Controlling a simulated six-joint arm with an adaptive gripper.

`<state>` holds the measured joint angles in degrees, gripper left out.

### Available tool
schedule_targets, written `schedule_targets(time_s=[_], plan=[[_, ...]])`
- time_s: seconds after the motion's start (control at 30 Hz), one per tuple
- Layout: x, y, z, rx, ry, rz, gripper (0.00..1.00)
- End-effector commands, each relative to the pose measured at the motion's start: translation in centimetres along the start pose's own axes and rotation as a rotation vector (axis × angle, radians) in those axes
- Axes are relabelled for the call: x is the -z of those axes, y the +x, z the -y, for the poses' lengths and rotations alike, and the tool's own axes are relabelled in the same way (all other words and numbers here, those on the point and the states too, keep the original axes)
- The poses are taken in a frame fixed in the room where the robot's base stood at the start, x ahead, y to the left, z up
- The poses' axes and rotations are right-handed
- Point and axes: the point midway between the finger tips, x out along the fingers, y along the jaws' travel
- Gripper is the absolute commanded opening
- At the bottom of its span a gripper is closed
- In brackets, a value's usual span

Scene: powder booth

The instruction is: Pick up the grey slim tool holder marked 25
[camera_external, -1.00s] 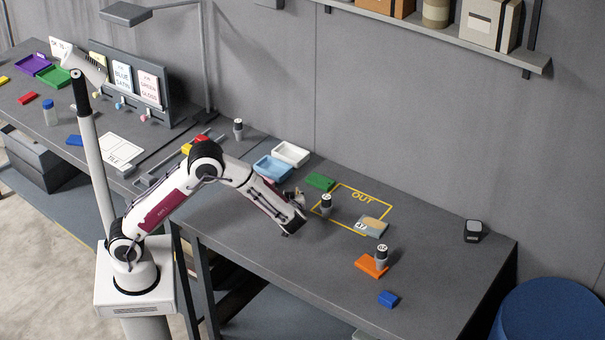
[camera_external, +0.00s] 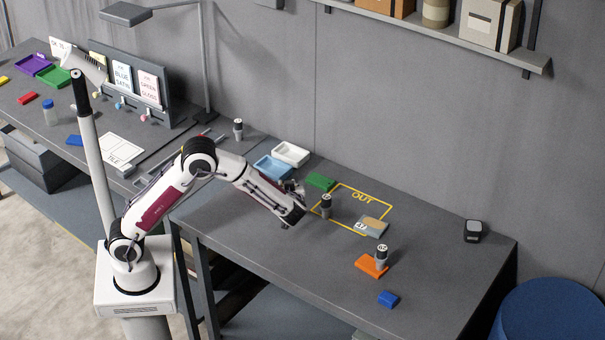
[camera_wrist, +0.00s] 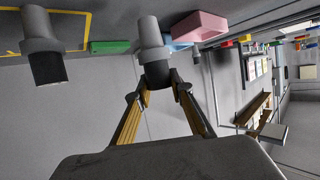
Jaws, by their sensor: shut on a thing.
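My gripper (camera_wrist: 162,90) is shut on a tool holder (camera_wrist: 151,45), with its fingers at the black end. This holder has a grey flared body, and its marking cannot be read. In the outside view my gripper (camera_external: 295,188) is mostly behind my wrist, near the trays, and the held holder is hard to make out. A second tool holder (camera_external: 326,205) stands at the left corner of the yellow OUT outline; it also shows at the left of the wrist view (camera_wrist: 45,58). A third holder (camera_external: 381,257) stands at the orange block, and another (camera_external: 238,129) stands farther back.
A blue tray (camera_external: 273,169), a white tray (camera_external: 291,154) and a green block (camera_external: 320,182) lie close to my gripper. An orange block (camera_external: 369,267) and a blue block (camera_external: 388,299) lie nearer the front edge.

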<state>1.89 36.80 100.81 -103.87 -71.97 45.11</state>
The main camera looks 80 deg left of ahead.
Motion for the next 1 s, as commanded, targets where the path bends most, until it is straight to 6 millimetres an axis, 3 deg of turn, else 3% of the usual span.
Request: schedule_targets(time_s=[0.2, 0.43, 1.0], plan=[[3.2, -1.3, -0.1, -0.002, -0.004, -0.001, 0.00], [5.5, -2.3, 0.0, 0.000, -0.002, -0.001, 0.00], [6.2, -2.5, 0.0, 0.000, -0.001, -0.001, 0.00]])
